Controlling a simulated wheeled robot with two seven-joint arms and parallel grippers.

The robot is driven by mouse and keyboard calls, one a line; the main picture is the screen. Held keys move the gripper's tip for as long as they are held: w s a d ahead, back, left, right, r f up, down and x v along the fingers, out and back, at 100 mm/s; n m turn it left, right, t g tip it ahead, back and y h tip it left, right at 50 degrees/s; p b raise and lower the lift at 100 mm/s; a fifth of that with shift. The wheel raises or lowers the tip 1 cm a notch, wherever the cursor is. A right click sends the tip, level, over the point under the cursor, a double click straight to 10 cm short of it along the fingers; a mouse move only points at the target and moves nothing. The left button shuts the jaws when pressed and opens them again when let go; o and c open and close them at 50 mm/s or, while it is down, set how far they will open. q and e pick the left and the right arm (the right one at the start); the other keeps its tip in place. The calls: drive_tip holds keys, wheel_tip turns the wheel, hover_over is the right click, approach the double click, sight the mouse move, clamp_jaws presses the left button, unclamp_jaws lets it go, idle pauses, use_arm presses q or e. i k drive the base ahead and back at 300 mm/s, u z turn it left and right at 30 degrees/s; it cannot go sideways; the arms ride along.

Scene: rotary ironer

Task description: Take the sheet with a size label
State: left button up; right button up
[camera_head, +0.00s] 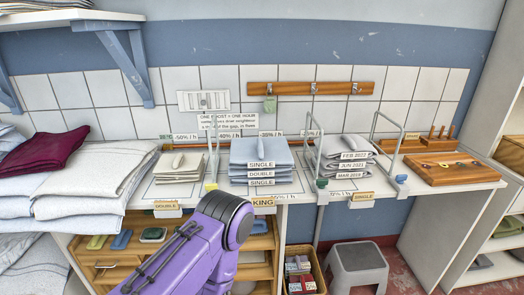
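A stack of folded blue-grey sheets (243,155) lies on the counter near the middle. Its labels read SINGLE (261,164), DOUBLE (261,173) and SINGLE (261,182) from top to bottom. A stack of grey folded sheets (336,151) to its right bears date labels: FEB 2022, JUN 2021 and MAR 2019. A smaller beige folded stack (179,174) lies to the left, and I see no label on its folds. A purple link of my own arm rises in the lower middle, in front of the counter. Neither gripper shows.
Upright wire dividers (314,145) stand between the stacks. Edge tags on the counter read DOUBLE, KING and SINGLE. A grey step stool (357,265) and a basket (301,264) stand below.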

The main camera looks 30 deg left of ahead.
sight(273, 152)
drive_tip(key=z, duration=0.6)
drive_tip(key=i, duration=1.35)
drive_tip(key=u, duration=1.8)
